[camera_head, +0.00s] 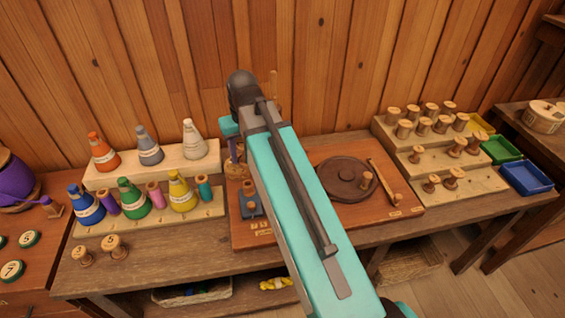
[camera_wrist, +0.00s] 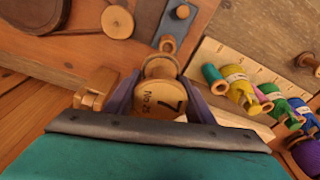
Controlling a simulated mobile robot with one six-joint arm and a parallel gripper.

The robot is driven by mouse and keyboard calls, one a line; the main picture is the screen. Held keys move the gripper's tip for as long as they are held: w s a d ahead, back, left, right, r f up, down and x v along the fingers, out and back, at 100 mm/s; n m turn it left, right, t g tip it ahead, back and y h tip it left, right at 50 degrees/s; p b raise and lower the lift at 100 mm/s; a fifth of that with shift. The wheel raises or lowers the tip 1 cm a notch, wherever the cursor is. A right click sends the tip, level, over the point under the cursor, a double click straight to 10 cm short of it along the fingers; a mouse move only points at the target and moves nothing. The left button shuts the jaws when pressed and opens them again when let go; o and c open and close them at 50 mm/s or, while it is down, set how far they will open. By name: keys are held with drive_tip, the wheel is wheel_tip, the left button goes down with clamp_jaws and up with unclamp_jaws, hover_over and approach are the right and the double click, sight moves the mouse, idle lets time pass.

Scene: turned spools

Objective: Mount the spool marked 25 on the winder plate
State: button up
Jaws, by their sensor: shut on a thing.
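My gripper (camera_wrist: 162,98) is shut on a wooden spool (camera_wrist: 150,100) with a pale round end face. The face bears a large 7 and smaller lettering like "No.25", hard to read. In the head view my arm hides much of the gripper, and the held spool (camera_head: 237,168) shows only partly, above the left part of a reddish wooden board (camera_head: 405,196). A dark round plate (camera_head: 340,176), probably the winder plate, lies on this board right of my arm. The plate's edge shows in the wrist view (camera_wrist: 30,14).
A blue-grey block (camera_head: 250,203) sits on the board's left. Coloured thread cones (camera_head: 130,194) and bobbins stand on the left rack. Two numbered spools (camera_head: 114,247) stand in front. A stepped rack (camera_head: 410,160) of spools and coloured trays (camera_head: 527,177) are at right.

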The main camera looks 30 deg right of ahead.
drive_tip(key=a, duration=0.2)
drive_tip(key=w+a, duration=0.1)
drive_tip(key=a, duration=0.1)
drive_tip(key=shift+d, duration=0.1)
idle(0.3)
